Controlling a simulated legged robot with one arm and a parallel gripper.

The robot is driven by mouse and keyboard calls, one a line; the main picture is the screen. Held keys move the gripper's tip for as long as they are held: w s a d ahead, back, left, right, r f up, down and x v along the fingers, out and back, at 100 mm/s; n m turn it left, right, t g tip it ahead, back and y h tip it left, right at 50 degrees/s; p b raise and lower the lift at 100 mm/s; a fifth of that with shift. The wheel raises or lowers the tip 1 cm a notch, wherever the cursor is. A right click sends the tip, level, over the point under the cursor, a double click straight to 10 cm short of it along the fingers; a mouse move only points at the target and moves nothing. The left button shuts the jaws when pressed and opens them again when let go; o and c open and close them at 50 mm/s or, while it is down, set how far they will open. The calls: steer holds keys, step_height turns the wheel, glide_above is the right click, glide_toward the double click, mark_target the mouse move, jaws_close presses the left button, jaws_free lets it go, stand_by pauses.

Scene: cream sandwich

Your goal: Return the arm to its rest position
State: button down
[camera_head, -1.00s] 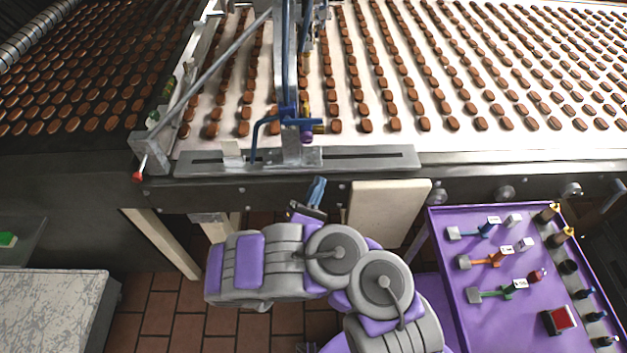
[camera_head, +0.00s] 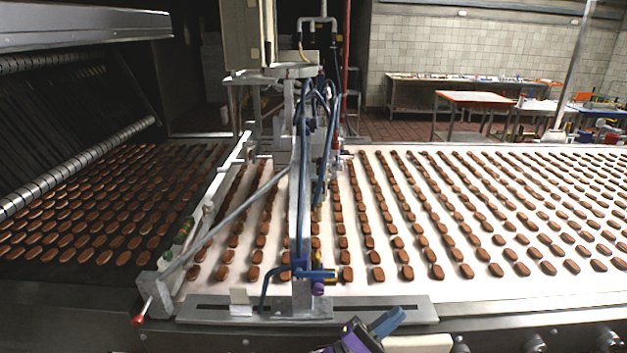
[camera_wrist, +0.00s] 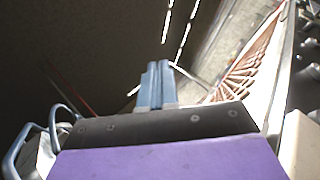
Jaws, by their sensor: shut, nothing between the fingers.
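My gripper (camera_head: 386,322) shows at the bottom of the head view, its blue fingers pointing up and to the right. It appears just in front of the conveyor's near metal edge. In the wrist view my gripper (camera_wrist: 156,84) has its two blue fingers side by side, pressed together with nothing between them. Only a purple and black part of my arm shows below it in the head view. The rest of my arm is out of view.
A white conveyor (camera_head: 480,287) carries rows of brown biscuits behind the gripper. A metal frame with a blue-handled lever (camera_head: 300,275) stands left of it on a slotted rail (camera_head: 395,310). A cream panel (camera_head: 418,343) is close on the right.

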steer(key=s+d+r+m+g+y, duration=0.2)
steer(key=s+d+r+m+g, duration=0.55)
steer(key=g, duration=0.55)
steer(key=s+d+f+m+g+y, duration=0.1)
steer(key=s+d+m+g+y, duration=0.1)
steer(key=s+y, duration=0.45)
steer(key=s+d+f+m+g+y, duration=0.1)
steer(key=s+d+m+g+y, duration=0.2)
steer(key=s, duration=0.7)
steer(key=s+a+f+n+t+y, duration=0.1)
steer(key=s+a+t+y, duration=0.2)
steer(key=a+y, duration=0.3)
steer(key=s+a+f+n+t+y, duration=0.1)
steer(key=s+a+t+y, duration=0.2)
steer(key=a+y, duration=0.3)
steer(key=a+t, duration=0.1)
steer(key=a, duration=0.2)
steer(key=shift+s+a+f+t, duration=0.2)
steer(key=shift+s+f+t, duration=0.1)
steer(key=shift+s, duration=0.05)
steer(key=c, duration=1.9)
jaws_free()
